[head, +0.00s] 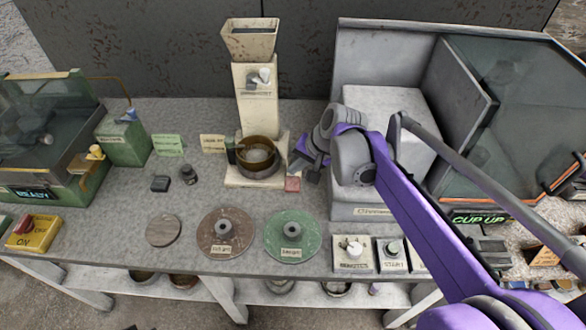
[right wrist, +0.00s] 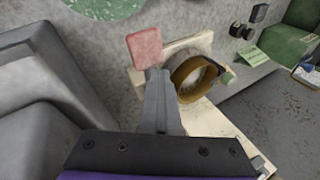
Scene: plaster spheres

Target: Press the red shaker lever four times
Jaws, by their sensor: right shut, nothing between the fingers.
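The red shaker lever (head: 293,184) is a small faded red square pad. It sits at the right side of the cream shaker stand (head: 258,177), which bears a round brown-rimmed bowl (head: 257,155). My right gripper (head: 303,172) is just above and beside the pad in the head view, shut and empty. In the right wrist view the closed fingers (right wrist: 160,88) point at the red pad (right wrist: 146,47), with the bowl (right wrist: 196,80) to their right. Whether the fingertips touch the pad I cannot tell. My left gripper is not in view.
A grey machine block (head: 372,207) stands close to the right of the gripper. A cream hopper column (head: 255,85) rises behind the bowl. A brown disc (head: 226,245) and a green disc (head: 292,250) lie in front. A glass-walled green machine (head: 45,130) stands at left.

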